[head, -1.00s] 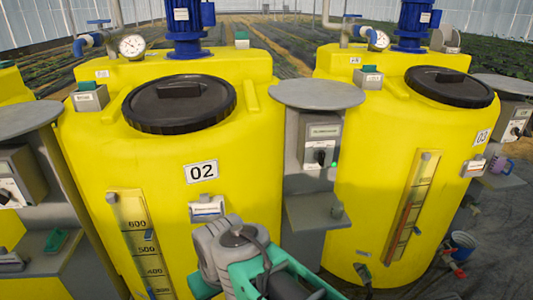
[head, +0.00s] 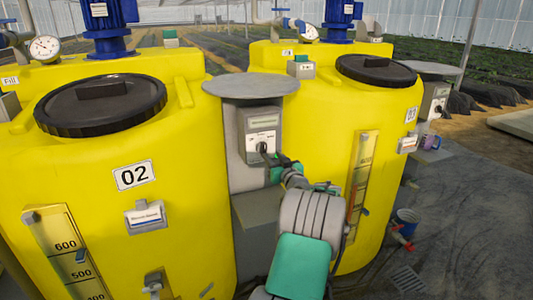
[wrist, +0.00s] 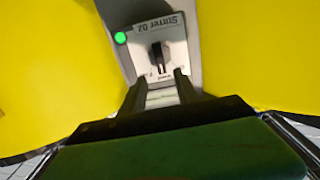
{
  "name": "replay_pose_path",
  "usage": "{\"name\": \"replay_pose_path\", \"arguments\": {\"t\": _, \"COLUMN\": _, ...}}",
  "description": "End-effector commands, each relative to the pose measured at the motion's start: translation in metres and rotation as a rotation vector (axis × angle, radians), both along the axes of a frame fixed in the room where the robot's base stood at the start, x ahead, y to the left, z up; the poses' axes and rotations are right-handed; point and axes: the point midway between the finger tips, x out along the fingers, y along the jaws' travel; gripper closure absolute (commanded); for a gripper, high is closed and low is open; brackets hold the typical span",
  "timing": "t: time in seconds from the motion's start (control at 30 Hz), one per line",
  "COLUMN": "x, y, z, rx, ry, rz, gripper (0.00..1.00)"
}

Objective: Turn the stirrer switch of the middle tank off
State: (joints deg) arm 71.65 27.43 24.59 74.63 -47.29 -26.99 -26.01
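The middle tank (head: 185,220) is yellow and bears the number 02. The stirrer switch box (head: 262,122) is grey with a white face plate and stands on a post right of this tank. In the wrist view its label (wrist: 152,27) reads Stirrer 02. The black switch knob (wrist: 158,54) points roughly along the picture's vertical, and a green lamp (wrist: 120,38) is lit beside it. My gripper (wrist: 160,80) is open and empty, its two dark fingers pointing at the knob, with the fingertips just short of it. In the head view my gripper (head: 275,165) partly covers the box's lower edge.
A round grey plate (head: 250,84) tops the post above the switch box. A grey shelf (head: 258,212) sits below the box.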

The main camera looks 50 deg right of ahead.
Motion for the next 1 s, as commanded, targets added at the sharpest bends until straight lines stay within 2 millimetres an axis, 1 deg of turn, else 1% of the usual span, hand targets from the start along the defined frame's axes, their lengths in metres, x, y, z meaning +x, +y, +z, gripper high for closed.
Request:
{"name": "replay_pose_path", "arguments": {"t": 0.03, "x": 0.008, "y": -0.002, "z": 0.003, "rx": -0.002, "ry": -0.001, "rz": 0.004, "gripper": 0.62}}
{"name": "replay_pose_path", "arguments": {"t": 0.3, "x": 0.05, "y": -0.029, "z": 0.002, "rx": 0.001, "ry": 0.001, "rz": 0.002, "gripper": 0.62}}
{"name": "replay_pose_path", "arguments": {"t": 0.47, "x": 0.061, "y": -0.035, "z": 0.002, "rx": 0.002, "ry": 0.001, "rz": 0.001, "gripper": 0.62}}
{"name": "replay_pose_path", "arguments": {"t": 0.67, "x": 0.062, "y": -0.036, "z": 0.002, "rx": 0.002, "ry": 0.002, "rz": 0.001, "gripper": 0.62}}
{"name": "replay_pose_path", "arguments": {"t": 0.7, "x": 0.062, "y": -0.036, "z": 0.002, "rx": 0.002, "ry": 0.002, "rz": 0.001, "gripper": 0.63}}
{"name": "replay_pose_path", "arguments": {"t": 0.77, "x": 0.062, "y": -0.035, "z": 0.002, "rx": 0.002, "ry": 0.002, "rz": 0.001, "gripper": 0.68}}
{"name": "replay_pose_path", "arguments": {"t": 1.0, "x": 0.062, "y": -0.035, "z": 0.002, "rx": 0.002, "ry": 0.003, "rz": 0.001, "gripper": 0.88}}
